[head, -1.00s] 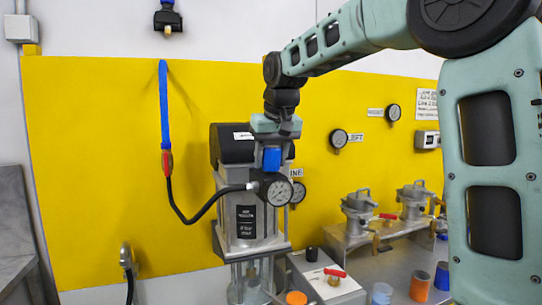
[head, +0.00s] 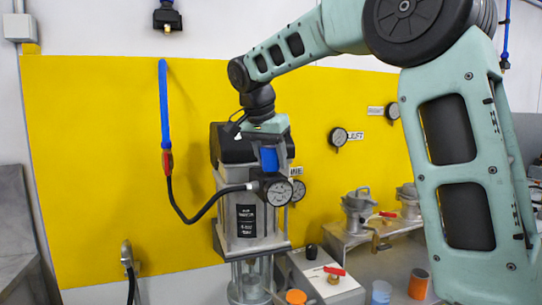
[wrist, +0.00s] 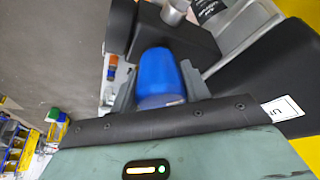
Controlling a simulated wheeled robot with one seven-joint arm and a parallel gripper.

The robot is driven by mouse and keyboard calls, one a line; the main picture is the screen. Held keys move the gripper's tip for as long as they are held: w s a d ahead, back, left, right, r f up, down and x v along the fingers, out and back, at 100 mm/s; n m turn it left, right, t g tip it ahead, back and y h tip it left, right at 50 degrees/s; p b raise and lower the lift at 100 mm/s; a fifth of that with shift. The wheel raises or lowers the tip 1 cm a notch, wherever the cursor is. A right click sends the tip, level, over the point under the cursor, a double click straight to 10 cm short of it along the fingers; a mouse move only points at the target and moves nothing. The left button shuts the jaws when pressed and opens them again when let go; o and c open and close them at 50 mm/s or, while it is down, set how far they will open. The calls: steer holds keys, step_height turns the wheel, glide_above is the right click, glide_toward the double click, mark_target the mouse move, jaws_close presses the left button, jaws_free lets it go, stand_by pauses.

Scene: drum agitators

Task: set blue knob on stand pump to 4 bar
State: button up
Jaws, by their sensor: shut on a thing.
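The blue knob (head: 269,159) sits on the black regulator block of the stand pump (head: 246,220), above a round white-faced gauge (head: 279,193). The gauge's needle is too small to read. My gripper (head: 268,150) points down from above and is shut on the knob. In the wrist view the blue knob (wrist: 160,77) is between the two fingers of my gripper (wrist: 157,90), with the dark regulator block beyond it. A second gauge (head: 298,190) shows just right of the first, partly hidden behind it.
Metal pumps (head: 357,211) stand on a bench at right. An orange cup (head: 418,284) and a blue-white cup (head: 381,292) stand at lower right. The yellow wall panel (head: 100,150) is close behind.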

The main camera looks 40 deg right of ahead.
steer(key=m+g, duration=0.1)
steer(key=m, duration=0.1)
steer(key=m+p, duration=0.1)
steer(key=m, duration=0.1)
steer(key=shift+r+m+g, duration=0.15)
steer(key=shift+m+g, duration=0.15)
steer(key=shift+g, duration=0.1)
steer(key=m+g+p, duration=0.1)
steer(key=m, duration=0.3)
steer(key=shift+g+p, duration=0.3)
steer(key=shift+p, duration=0.1)
steer(key=shift+m, duration=0.3)
steer(key=o, duration=1)
steer(key=shift+c, duration=0.2)
steer(key=p+v, duration=0.4)
steer(key=v, duration=1.3)
steer(key=shift+w, duration=0.2)
steer(key=shift+r, duration=0.1)
